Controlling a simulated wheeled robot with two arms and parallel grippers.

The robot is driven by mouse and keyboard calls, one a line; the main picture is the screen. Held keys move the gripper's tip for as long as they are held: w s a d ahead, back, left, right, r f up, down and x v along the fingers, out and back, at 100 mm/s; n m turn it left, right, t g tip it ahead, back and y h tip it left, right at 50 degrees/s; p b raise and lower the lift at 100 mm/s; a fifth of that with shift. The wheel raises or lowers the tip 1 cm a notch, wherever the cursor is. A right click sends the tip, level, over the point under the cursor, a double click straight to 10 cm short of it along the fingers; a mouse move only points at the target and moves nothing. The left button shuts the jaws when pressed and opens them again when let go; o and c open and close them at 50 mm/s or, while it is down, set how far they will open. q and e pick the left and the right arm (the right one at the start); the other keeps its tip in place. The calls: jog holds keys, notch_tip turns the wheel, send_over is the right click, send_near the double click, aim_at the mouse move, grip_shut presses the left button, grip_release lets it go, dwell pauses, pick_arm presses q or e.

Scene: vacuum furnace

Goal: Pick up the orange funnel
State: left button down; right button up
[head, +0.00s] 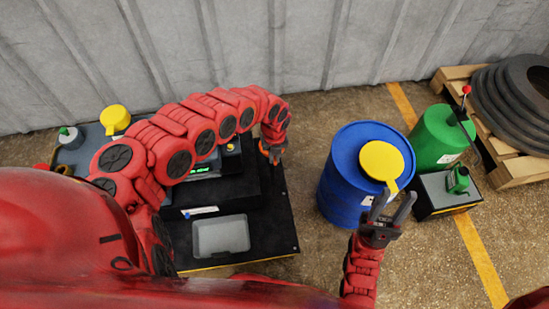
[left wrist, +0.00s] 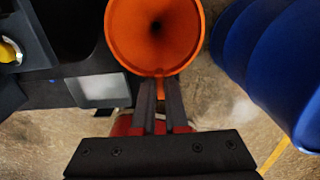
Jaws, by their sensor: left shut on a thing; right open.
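The orange funnel (left wrist: 155,50) shows large in the left wrist view, its wide mouth turned to the camera. My left gripper (left wrist: 160,88) is shut on it at the near side of its rim. In the head view my left gripper (head: 274,155) is at the right edge of the black bench, and only a small orange bit of the funnel (head: 264,147) shows there. My right gripper (head: 392,205) is open and empty, in front of the blue drum.
The black bench (head: 275,235) holds a clear tray (head: 221,236) and a device with a green display (head: 203,169). The blue drum (head: 340,190) with a yellow round piece (head: 381,160) on top stands to the right. Beyond are a green drum (head: 437,138) and a pallet (head: 520,172).

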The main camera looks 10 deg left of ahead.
pick_arm(q)
jog(key=s+a+p, duration=0.3)
jog(key=s+p, duration=0.2)
jog(key=s, duration=0.2)
jog(key=s+a+r+p, duration=0.1)
jog(key=s+a+p, duration=0.2)
jog(key=s+p, duration=0.3)
jog(key=shift+s+a, duration=0.25)
jog(key=shift+s, duration=0.45)
jog(key=shift+s, duration=0.1)
